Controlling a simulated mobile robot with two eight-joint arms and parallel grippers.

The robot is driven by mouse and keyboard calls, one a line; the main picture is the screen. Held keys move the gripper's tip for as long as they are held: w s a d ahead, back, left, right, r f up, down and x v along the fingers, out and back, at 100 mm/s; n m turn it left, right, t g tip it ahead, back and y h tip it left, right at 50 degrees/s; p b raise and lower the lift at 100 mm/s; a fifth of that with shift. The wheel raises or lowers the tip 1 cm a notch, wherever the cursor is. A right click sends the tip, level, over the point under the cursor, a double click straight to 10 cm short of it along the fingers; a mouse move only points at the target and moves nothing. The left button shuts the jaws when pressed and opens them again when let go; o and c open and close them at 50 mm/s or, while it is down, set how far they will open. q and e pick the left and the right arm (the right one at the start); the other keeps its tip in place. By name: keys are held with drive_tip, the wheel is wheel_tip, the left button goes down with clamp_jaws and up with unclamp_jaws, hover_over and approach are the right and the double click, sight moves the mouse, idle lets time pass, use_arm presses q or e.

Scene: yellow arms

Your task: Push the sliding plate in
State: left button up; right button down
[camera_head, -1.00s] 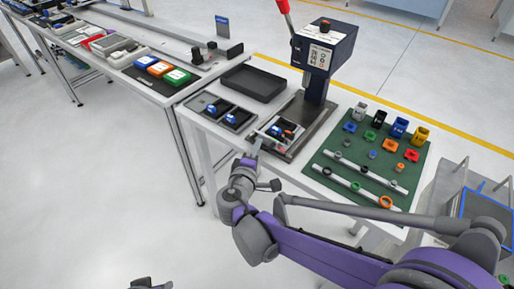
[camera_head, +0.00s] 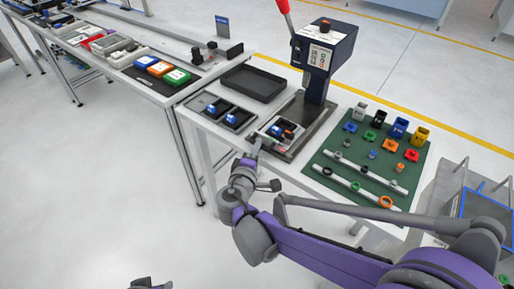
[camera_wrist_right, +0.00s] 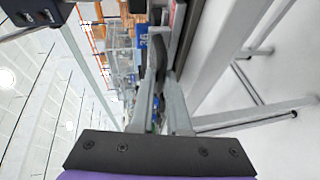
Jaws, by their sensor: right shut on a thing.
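The sliding plate (camera_head: 278,143) lies on the base of the blue press (camera_head: 325,48), at its front left part. Small blue and orange parts sit on it. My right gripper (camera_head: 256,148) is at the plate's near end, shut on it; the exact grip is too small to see. In the right wrist view, the two fingers (camera_wrist_right: 163,72) are close together, with a dark curved piece at their tips. Part of my left gripper (camera_head: 150,284) shows at the bottom edge of the head view; its jaws cannot be made out.
A black tray (camera_head: 253,83) and a tray with blue parts (camera_head: 222,112) stand left of the press. A green mat (camera_head: 345,150) with several coloured parts and two white rails lies to the right. A red lever (camera_head: 283,7) rises from the press.

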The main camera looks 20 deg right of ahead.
sight(280, 126)
idle(0.3)
drive_tip(key=w+d, duration=0.2)
drive_tip(key=d, duration=0.1)
drive_tip(key=w+d, duration=0.2)
drive_tip(key=d, duration=0.1)
drive_tip(key=w+d, duration=0.3)
drive_tip(key=shift+d+p, duration=0.1)
drive_tip(key=shift+p, duration=0.25)
drive_tip(key=shift+w+r, duration=0.1)
drive_tip(key=shift+d, duration=0.1)
drive_tip(key=c, duration=0.9)
unclamp_jaws()
drive_tip(key=shift+w, duration=0.1)
